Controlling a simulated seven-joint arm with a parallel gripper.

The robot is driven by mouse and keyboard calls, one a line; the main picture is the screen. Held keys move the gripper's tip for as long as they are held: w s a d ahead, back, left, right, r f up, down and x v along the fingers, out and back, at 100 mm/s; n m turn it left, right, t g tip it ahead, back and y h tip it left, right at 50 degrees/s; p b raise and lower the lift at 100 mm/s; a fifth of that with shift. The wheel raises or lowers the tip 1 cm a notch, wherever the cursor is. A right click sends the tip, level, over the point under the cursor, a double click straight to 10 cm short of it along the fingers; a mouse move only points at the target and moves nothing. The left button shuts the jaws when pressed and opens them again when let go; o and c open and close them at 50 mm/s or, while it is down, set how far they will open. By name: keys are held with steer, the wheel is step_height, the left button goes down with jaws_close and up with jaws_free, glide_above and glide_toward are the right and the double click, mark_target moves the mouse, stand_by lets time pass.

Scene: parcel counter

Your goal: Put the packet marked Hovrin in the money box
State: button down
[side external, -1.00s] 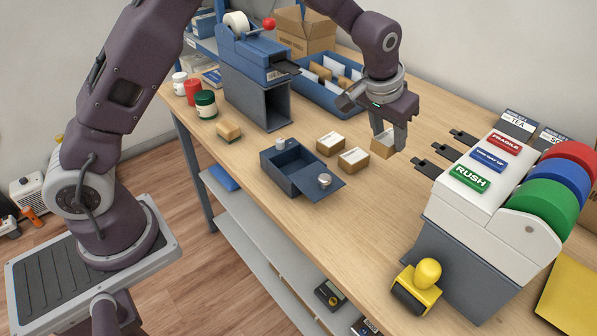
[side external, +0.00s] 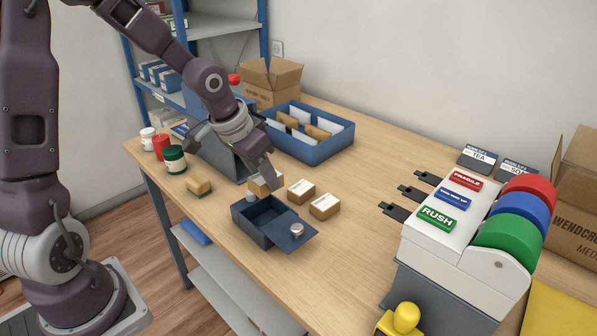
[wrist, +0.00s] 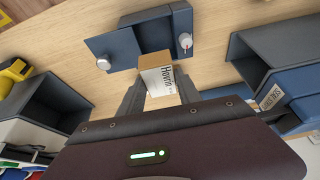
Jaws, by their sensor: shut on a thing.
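My gripper (side external: 266,178) is shut on a small tan packet (side external: 263,187) with a white label. In the wrist view the packet (wrist: 158,76) sits between the fingers (wrist: 160,97), and its label reads "Hovrin". The dark blue money box (side external: 252,228) stands on the counter just in front of the packet in the side view. Its lid (side external: 285,236), with a pale knob, is slid to the right, so the compartment is open. In the wrist view the money box (wrist: 150,20) is just beyond the packet, which looks held beside it and not inside.
Two similar packets (side external: 301,191) (side external: 324,207) lie right of the money box. A grey-blue dispenser (side external: 222,150) stands close behind my gripper. A sponge (side external: 199,187) and jars (side external: 174,159) are at left; a blue tray (side external: 318,152) is behind. The label machine (side external: 440,245) is at right.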

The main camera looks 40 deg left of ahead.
mark_target(252, 183)
steer(key=shift+s+a, duration=0.15)
steer(key=shift+s, duration=0.15)
steer(key=shift+f, duration=3.35)
steer(key=c, duration=0.7)
jaws_free()
steer(key=shift+c, duration=0.2)
steer(key=shift+r, duration=0.1)
steer(key=v, duration=0.6)
steer(key=shift+a, duration=0.1)
steer(key=shift+s+r, duration=0.3)
steer(key=shift+r, duration=0.1)
